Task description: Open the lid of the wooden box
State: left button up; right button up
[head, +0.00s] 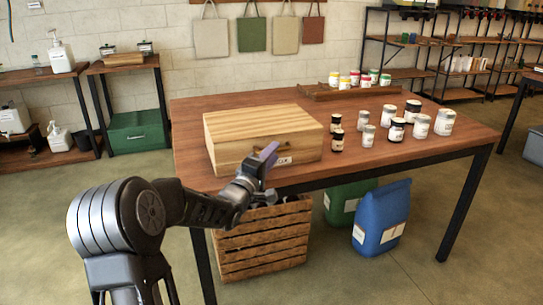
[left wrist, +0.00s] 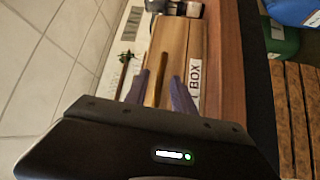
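The wooden box (head: 262,131) stands on the brown table (head: 345,178) with its slatted lid (head: 255,122) down. A white label is on its front face. My left gripper (head: 268,156) is at the box's front, near the label and just below the lid's front edge. In the left wrist view my left gripper's (left wrist: 158,92) two purple-grey fingers are spread apart, with a light wooden strip of the box (left wrist: 172,45) showing between them. The label reading "BOX" is beside the right finger. I cannot tell whether the fingers touch the wood. My right gripper is not in view.
Several small jars (head: 397,131) stand right of the box. A wooden tray (head: 345,91) with more jars is at the back. A slatted crate (head: 262,243) and a blue container (head: 381,218) are under the table.

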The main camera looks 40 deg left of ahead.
pick_arm(q)
grip_shut()
dwell(1.2)
